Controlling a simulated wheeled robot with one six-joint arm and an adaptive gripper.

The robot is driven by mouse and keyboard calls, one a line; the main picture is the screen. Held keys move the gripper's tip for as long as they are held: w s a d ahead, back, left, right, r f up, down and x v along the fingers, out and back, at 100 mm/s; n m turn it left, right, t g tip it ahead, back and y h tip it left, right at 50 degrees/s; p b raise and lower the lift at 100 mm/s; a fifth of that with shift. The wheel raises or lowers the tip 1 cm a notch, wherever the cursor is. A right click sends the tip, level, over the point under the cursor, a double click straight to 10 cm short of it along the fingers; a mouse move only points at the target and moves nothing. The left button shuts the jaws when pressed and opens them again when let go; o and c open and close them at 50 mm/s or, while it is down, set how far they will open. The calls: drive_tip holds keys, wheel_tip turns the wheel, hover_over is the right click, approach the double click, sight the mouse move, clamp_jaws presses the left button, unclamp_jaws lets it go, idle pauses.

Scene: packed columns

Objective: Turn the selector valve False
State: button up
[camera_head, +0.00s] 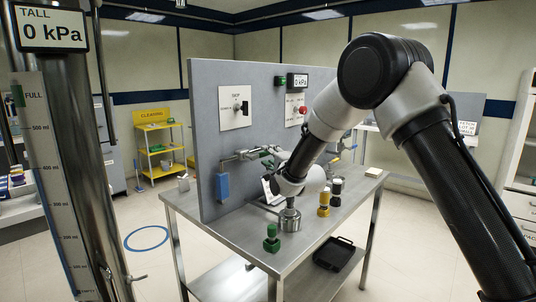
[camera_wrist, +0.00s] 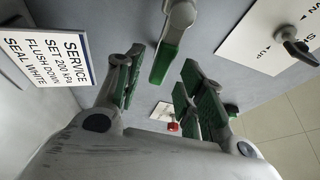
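A white plate with a black selector knob (camera_head: 244,107) is mounted on the upright grey panel (camera_head: 205,100) in the head view. In the wrist view the same kind of knob (camera_wrist: 299,47) sits on a white plate marked UP (camera_wrist: 262,42) at the upper right, outside my fingers. My gripper (camera_wrist: 160,64) is open, with green-padded fingers on either side of a green-handled metal lever (camera_wrist: 168,62). I cannot tell whether they touch it. In the head view my gripper (camera_head: 272,158) is close to the panel's pipework and partly hidden by my arm.
A service card (camera_wrist: 48,50) reads 200 kPa, flush down. A red knob (camera_wrist: 172,127) shows beyond the fingers. The steel bench (camera_head: 254,255) holds a green-topped fitting (camera_head: 271,238), a metal cylinder (camera_head: 290,220) and yellow and black parts (camera_head: 324,203). A black tray (camera_head: 333,254) lies on the lower shelf.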

sight(267, 154)
drive_tip(key=shift+x, duration=1.85)
drive_tip(key=shift+c, duration=0.4)
clamp_jaws()
